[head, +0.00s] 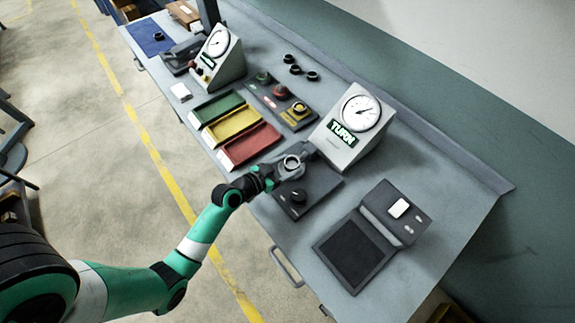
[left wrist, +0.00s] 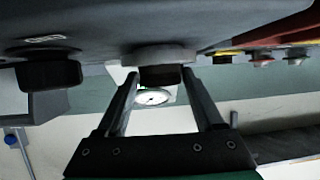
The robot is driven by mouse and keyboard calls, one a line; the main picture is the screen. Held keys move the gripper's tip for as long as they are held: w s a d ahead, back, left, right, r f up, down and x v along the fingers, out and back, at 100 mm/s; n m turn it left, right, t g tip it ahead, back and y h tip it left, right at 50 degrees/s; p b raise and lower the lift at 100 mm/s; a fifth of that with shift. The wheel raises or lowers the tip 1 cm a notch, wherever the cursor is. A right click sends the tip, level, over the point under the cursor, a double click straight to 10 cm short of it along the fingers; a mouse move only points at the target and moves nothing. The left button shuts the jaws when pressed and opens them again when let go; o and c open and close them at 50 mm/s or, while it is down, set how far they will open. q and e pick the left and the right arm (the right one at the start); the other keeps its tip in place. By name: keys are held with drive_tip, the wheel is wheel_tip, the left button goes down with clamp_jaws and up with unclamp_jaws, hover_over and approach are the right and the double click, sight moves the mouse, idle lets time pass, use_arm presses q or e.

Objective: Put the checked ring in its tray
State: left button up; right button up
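A ring (head: 292,162) sits on the grey base of the gauge station marked TURN, in the middle of the head view. My left gripper (head: 279,171) reaches it from the front left. In the left wrist view its two spread fingers (left wrist: 161,76) lie on either side of a dark round piece (left wrist: 161,75) under a grey mount; whether they touch it is unclear. A green tray (head: 217,107), a yellow tray (head: 232,124) and a red tray (head: 250,146) lie side by side, empty, left of the station. My right gripper is out of view.
The TURN gauge (head: 360,113) stands behind the ring. A black knob (head: 298,196) is on the station base. A panel with coloured buttons (head: 281,92) and several dark rings (head: 295,69) lies farther back. A dark pad device (head: 354,251) stands at the right.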

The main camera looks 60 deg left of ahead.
use_arm(q)
drive_tip(key=o, duration=0.3)
drive_tip(key=shift+r, duration=0.1)
drive_tip(key=v, duration=1.1)
drive_tip(key=shift+s+f+p, duration=0.25)
drive_tip(key=shift+s+p, duration=0.1)
drive_tip(key=shift+s, duration=0.1)
drive_tip(key=shift+w, duration=0.1)
